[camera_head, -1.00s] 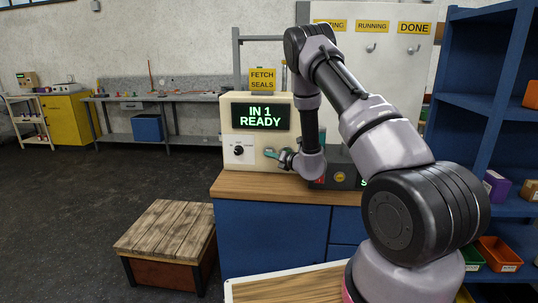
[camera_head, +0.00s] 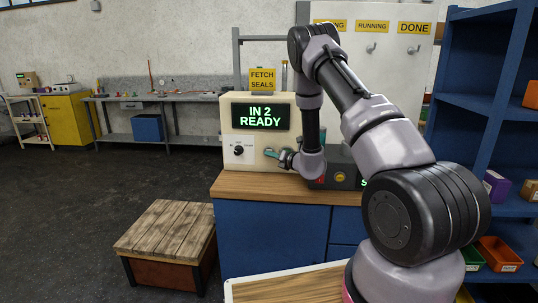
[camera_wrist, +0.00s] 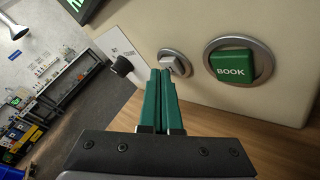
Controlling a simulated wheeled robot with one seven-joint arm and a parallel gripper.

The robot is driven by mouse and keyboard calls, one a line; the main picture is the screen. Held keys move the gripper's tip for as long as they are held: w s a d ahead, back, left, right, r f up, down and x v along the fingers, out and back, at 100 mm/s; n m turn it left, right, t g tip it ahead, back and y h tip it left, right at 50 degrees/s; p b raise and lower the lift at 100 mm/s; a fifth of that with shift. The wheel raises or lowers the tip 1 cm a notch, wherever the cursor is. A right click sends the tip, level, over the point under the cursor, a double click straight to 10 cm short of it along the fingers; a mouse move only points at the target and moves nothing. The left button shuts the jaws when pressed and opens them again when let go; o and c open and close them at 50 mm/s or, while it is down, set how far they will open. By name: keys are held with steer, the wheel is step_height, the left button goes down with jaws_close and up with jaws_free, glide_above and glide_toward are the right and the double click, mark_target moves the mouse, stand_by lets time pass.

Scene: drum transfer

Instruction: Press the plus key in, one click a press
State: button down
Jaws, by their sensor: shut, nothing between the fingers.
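The cream machine (camera_head: 233,159) has a dark display (camera_head: 261,116) reading "IN 2 READY" in green. In the wrist view, a small pale key in a silver ring (camera_wrist: 179,58) sits on its front panel. The fingers partly cover its face, so I cannot read its mark; it may be the plus key. My gripper (camera_wrist: 160,73) has green fingers, shut together and empty, with tips at the small key's left edge. I cannot tell whether they touch it. My gripper also shows against the panel in the head view (camera_head: 270,153).
A larger green BOOK key (camera_wrist: 232,65) sits right of the small key. A black knob (camera_wrist: 121,66) is to the left. The machine stands on a wooden-topped blue cabinet (camera_head: 270,188). A dark box with coloured buttons (camera_head: 340,178) stands to the right.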

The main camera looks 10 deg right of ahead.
steer(key=shift+s+a, duration=0.1)
steer(key=shift+s, duration=0.05)
steer(key=shift+s+a, duration=0.3)
steer(key=shift+s, duration=0.65)
steer(key=shift+s+a, duration=0.3)
steer(key=shift+s, duration=0.65)
steer(key=shift+s+a, duration=0.3)
steer(key=shift+s, duration=0.65)
stand_by(0.5)
steer(key=w+d, duration=0.2)
steer(key=w, duration=0.3)
steer(key=shift+w, duration=0.35)
stand_by(0.4)
stand_by(1.9)
